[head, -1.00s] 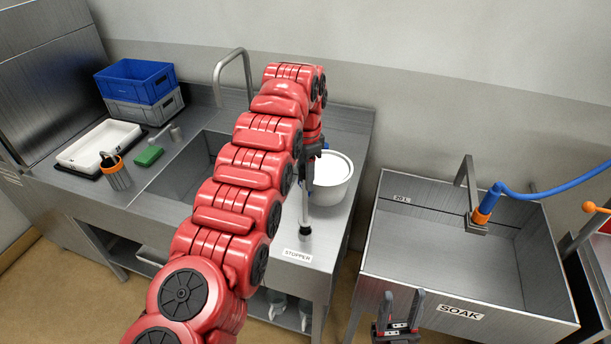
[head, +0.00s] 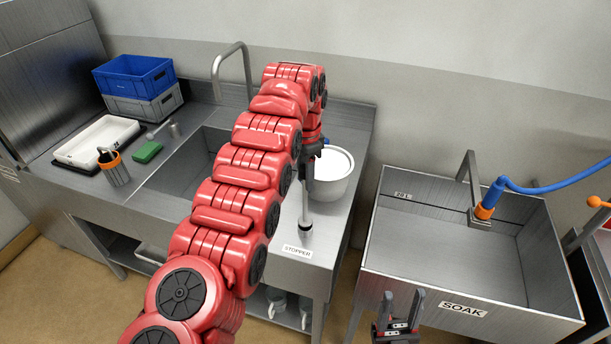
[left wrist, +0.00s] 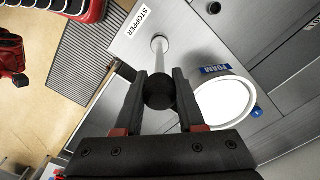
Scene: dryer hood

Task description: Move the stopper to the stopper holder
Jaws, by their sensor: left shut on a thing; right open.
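The stopper is a pale rod (head: 306,206) below my left gripper (head: 309,183). In the left wrist view its black ball knob (left wrist: 160,91) is between the fingers of my left gripper (left wrist: 160,92), which is shut on it. The rod runs away from the knob to a light round end. In the head view the rod's lower end meets a small dark round fitting (head: 305,231), beside the STOPPER label (head: 297,251). I cannot tell whether the rod is seated there or above it. My right gripper (head: 401,305) is open and empty, in front of the soak sink.
A white tub (head: 332,178) labelled FOAM stands close behind the rod. The SOAK sink (head: 455,245) is at right, with a blue hose (head: 540,188). A sink basin (head: 185,168), a green sponge (head: 147,152) and crates (head: 135,76) are at left.

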